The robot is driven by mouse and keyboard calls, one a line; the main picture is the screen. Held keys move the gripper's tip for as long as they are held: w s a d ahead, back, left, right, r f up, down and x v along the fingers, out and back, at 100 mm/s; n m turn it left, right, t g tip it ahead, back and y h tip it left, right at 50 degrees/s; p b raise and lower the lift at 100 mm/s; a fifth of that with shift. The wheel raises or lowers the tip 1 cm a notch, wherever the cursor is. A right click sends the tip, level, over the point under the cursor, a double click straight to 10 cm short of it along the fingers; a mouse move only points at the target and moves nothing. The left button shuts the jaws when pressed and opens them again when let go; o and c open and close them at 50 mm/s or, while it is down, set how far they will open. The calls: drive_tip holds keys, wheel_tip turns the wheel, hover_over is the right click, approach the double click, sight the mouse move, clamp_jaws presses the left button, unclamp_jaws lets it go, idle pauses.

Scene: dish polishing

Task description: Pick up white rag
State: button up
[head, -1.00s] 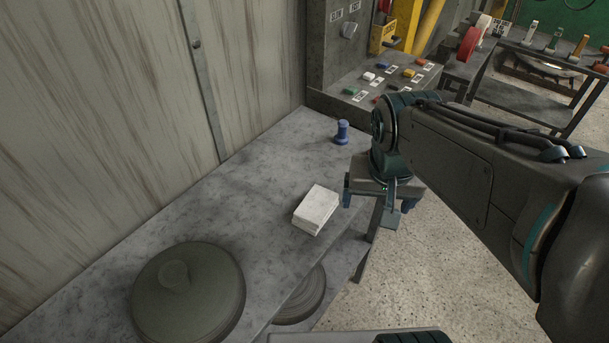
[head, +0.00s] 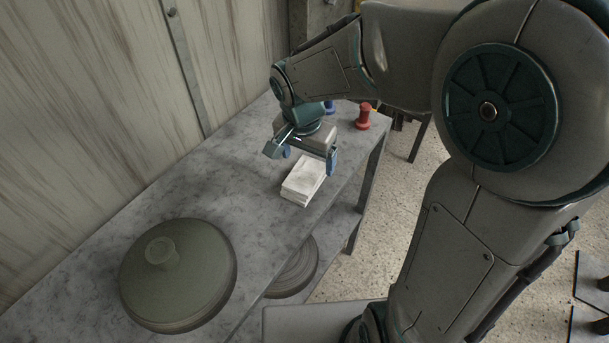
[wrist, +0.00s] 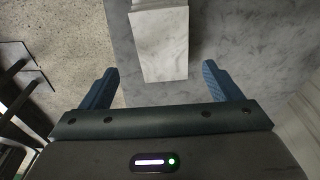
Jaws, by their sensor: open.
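The white rag (head: 303,180) is a folded, block-like stack lying on the grey stone tabletop near its right edge. My gripper (head: 302,160) is above the table, just behind the rag in the head view, with its fingers spread and nothing between them. In the wrist view, the rag (wrist: 160,45) lies ahead of the gripper (wrist: 173,85), roughly centred between the two blue fingers. The fingers do not touch it.
A large round lidded dish (head: 178,275) stands on the tabletop (head: 120,215) at the front left. A red knobbed object (head: 364,116) and a partly hidden blue one (head: 329,107) stand at the far end. A round plate (head: 293,268) sits on the lower shelf. A wall borders the left.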

sight(305, 174)
drive_tip(key=shift+a+f, duration=0.15)
drive_tip(key=shift+f, duration=1.4)
drive_tip(key=shift+a+f, duration=0.1)
drive_tip(key=shift+f, duration=1.4)
drive_tip(key=c, duration=1.3)
drive_tip(key=shift+r, duration=0.1)
